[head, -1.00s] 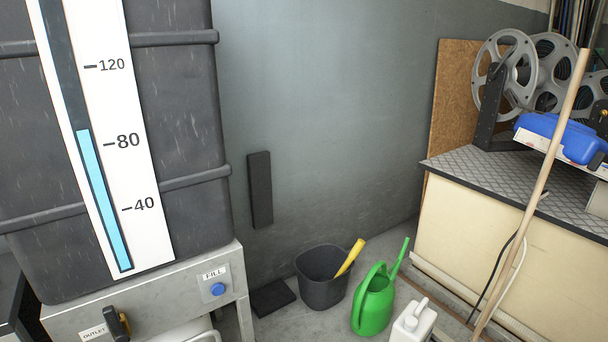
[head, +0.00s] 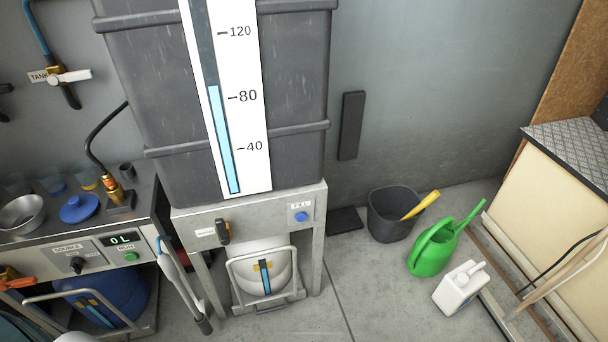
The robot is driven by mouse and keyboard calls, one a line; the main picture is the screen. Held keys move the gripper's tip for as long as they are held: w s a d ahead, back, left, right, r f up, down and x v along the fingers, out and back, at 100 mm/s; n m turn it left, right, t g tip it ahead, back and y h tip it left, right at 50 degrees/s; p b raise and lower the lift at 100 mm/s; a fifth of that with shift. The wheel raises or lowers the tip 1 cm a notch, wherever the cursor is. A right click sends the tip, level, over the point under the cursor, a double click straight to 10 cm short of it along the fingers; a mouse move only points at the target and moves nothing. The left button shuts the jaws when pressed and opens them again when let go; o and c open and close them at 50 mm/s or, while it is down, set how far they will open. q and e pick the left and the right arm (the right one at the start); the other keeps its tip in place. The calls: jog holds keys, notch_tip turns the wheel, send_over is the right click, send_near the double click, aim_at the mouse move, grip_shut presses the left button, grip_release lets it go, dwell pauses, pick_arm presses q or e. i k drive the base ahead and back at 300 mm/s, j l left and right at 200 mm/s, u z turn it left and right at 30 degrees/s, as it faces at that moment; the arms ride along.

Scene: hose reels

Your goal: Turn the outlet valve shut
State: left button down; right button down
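The outlet valve (head: 223,232) is on the left of the grey metal stand's front panel, under the big dark tank (head: 285,90). It has a black handle, close to upright, and a bit of brass colour. A small label (head: 205,233) sits left of it, too small to read now; it read OUTLET in the earlier frame. The tank's gauge (head: 228,140) shows a blue column a little above 80. A blue FILL button (head: 302,217) is on the right of the panel. Neither of my grippers shows in this view.
A white container (head: 265,270) stands in a metal frame below the valve. A bench (head: 70,240) with a 0L display, SOURCE knob and RUN button is at left. A grey-white wand (head: 180,280) stands between bench and stand. A bucket (head: 393,215), green watering can (head: 432,250) and white jug (head: 460,288) stand right.

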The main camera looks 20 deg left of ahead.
aim_at(225, 239)
jog(key=u, duration=1.25)
